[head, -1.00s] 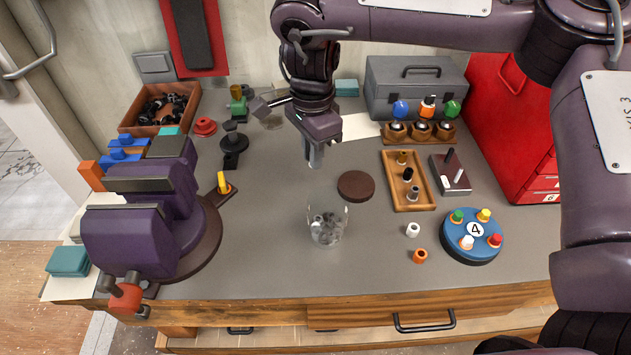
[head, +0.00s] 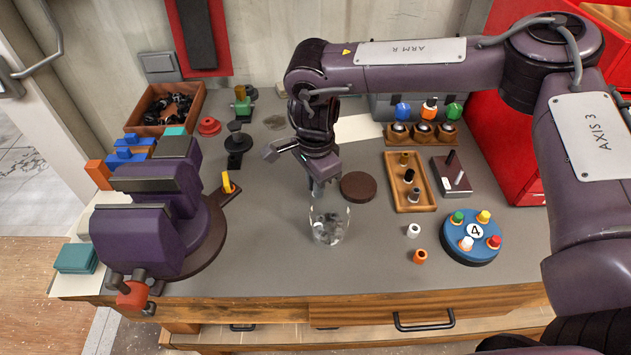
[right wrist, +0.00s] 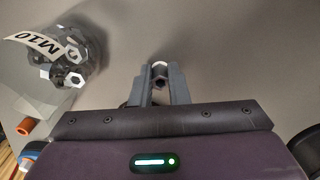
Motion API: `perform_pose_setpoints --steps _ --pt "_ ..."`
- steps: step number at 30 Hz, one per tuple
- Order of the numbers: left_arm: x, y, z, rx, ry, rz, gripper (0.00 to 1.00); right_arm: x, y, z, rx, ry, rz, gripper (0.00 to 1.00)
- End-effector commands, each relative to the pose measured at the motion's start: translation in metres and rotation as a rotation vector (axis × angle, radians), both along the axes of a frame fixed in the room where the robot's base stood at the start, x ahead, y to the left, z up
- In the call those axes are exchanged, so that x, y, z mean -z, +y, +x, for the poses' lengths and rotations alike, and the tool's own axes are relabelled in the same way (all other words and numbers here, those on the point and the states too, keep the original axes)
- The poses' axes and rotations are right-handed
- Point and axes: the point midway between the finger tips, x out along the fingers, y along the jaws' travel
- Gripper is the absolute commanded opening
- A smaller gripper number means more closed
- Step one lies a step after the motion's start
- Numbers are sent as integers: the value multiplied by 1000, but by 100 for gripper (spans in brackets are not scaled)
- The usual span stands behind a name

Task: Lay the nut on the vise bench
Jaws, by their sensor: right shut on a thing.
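A small metal nut (right wrist: 159,72) sits between the fingertips of my right gripper (right wrist: 159,78) in the right wrist view. In the head view my right gripper (head: 318,186) is low over the grey vise bench (head: 270,255), with its fingertips by the rim of a clear jar; the nut is too small to make out there. The jar (head: 329,228) holds several nuts; its M10 label (right wrist: 42,43) shows in the right wrist view, to the left of the fingers. The purple vise (head: 150,235) stands at the bench's left. My left gripper is not in view.
A dark round disc (head: 358,186) lies just right of the gripper. Bare bench lies between vise and jar.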

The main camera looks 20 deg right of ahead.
Motion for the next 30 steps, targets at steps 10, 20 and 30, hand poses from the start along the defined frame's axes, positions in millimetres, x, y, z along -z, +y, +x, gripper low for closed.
perform_pose_setpoints --steps 10,20,30 --pt "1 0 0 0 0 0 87 1 0 0 0 1 0 36" --pt "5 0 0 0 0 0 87 -15 0 1 0 -5 2 36" --pt "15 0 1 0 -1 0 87 -90 0 1 -1 -7 -1 36"
